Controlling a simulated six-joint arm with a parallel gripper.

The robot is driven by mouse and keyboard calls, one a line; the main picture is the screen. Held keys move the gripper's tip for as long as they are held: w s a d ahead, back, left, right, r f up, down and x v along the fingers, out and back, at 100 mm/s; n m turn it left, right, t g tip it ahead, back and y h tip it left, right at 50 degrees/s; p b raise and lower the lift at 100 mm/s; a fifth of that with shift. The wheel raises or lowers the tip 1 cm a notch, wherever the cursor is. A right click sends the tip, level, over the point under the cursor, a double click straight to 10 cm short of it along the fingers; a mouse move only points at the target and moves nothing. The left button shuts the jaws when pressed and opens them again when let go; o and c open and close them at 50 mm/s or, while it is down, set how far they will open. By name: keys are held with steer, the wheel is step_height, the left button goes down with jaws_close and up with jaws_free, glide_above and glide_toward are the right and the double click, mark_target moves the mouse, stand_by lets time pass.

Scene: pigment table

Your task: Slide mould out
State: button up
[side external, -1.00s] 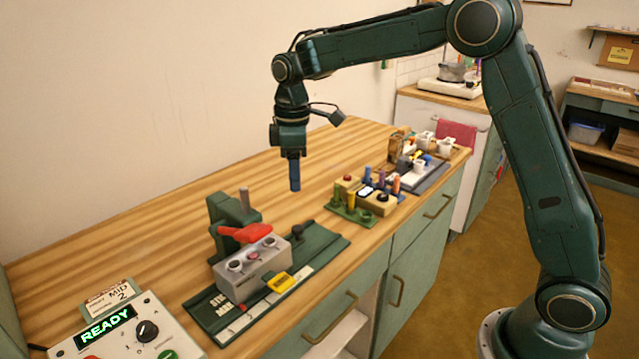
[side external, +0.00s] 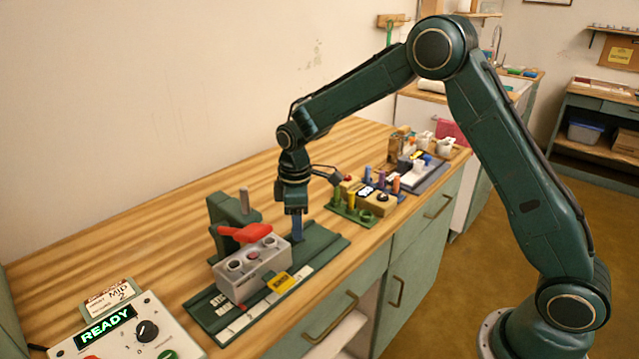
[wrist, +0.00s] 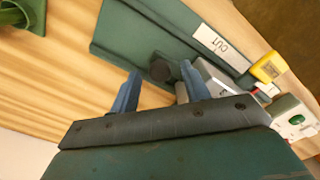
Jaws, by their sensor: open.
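The grey mould (side external: 248,277) is a block with round holes in its top, sitting on a dark green slide base (side external: 320,243). My gripper (side external: 297,239) points down close to the mould's right end, low over the base. Part of the grey mould (wrist: 213,74) shows behind the right finger.
A label reading OUT (wrist: 222,48) lies along the base's edge. A control box (side external: 120,325) showing READY stands at the left front. A green tray (side external: 350,214) with coloured sticks is to the right. The wooden table behind the base is clear.

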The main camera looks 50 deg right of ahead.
steer(key=shift+f, duration=0.25)
steer(key=shift+c, duration=0.4)
jaws_close()
steer(key=d, duration=1.3)
steer(key=shift+d, duration=0.1)
steer(key=shift+o, duration=0.4)
jaws_free()
steer(key=shift+d, duration=0.1)
